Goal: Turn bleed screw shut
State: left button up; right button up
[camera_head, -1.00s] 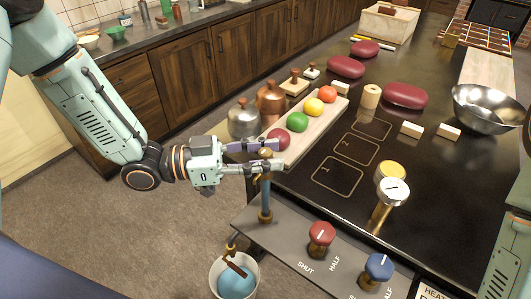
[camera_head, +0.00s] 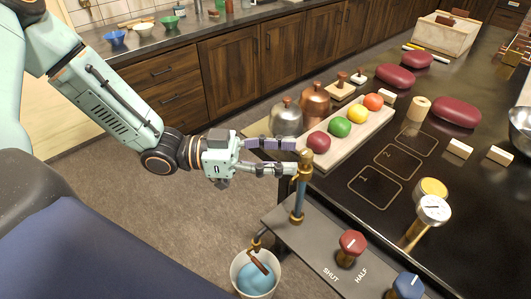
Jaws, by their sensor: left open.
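A blue upright pipe (camera_head: 299,195) with a brass fitting (camera_head: 306,159) on top stands on the grey panel by the counter edge. I cannot tell for certain which part is the bleed screw; the brass top is nearest my gripper. My left gripper (camera_head: 296,157) is open, its fingers pointing right. The fingertips are at the left side of the brass top, and I cannot tell if they touch it. A brass spout with a brown handle (camera_head: 258,262) hangs over a white bucket (camera_head: 239,279) holding blue liquid. My right gripper is out of view.
On the panel are a red knob (camera_head: 351,244), marked SHUT and HALF, and a blue knob (camera_head: 408,286). A gauge (camera_head: 433,209) stands behind them.

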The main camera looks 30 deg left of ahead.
pick_arm(q)
jog(key=shift+v, duration=1.45)
jog(key=shift+a, duration=0.1)
